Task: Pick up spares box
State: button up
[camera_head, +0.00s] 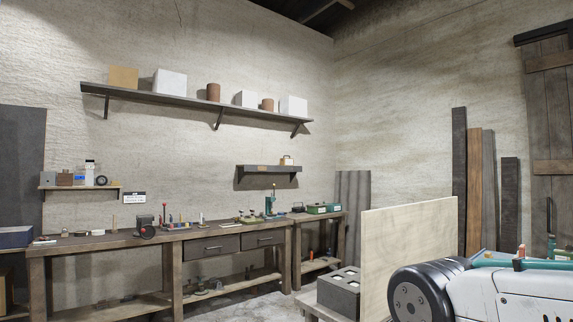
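I cannot tell which thing is the spares box; no readable label shows. Several boxes are in view. A dark blue box (15,237) sits at the left end of the workbench. A green box (323,209) lies on the right part of the bench. Pale boxes, one of them a white box (170,83), stand on the long upper shelf (190,104) beside a tan box (124,77). A small box (64,178) is on the low left shelf. My gripper is not in view; only a white and black part of my arm shows at lower right.
The workbench (215,232) runs along the wall with small tools on top. A pale upright panel (408,250) and a grey block with holes (341,290) stand close in front at right. Planks (474,190) lean on the far wall. Some floor is clear before the bench.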

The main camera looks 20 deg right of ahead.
aim_at(283, 161)
jog(key=k, duration=0.35)
jog(key=z, duration=0.05)
jog(key=i, duration=7.55)
jog(key=z, duration=2.4)
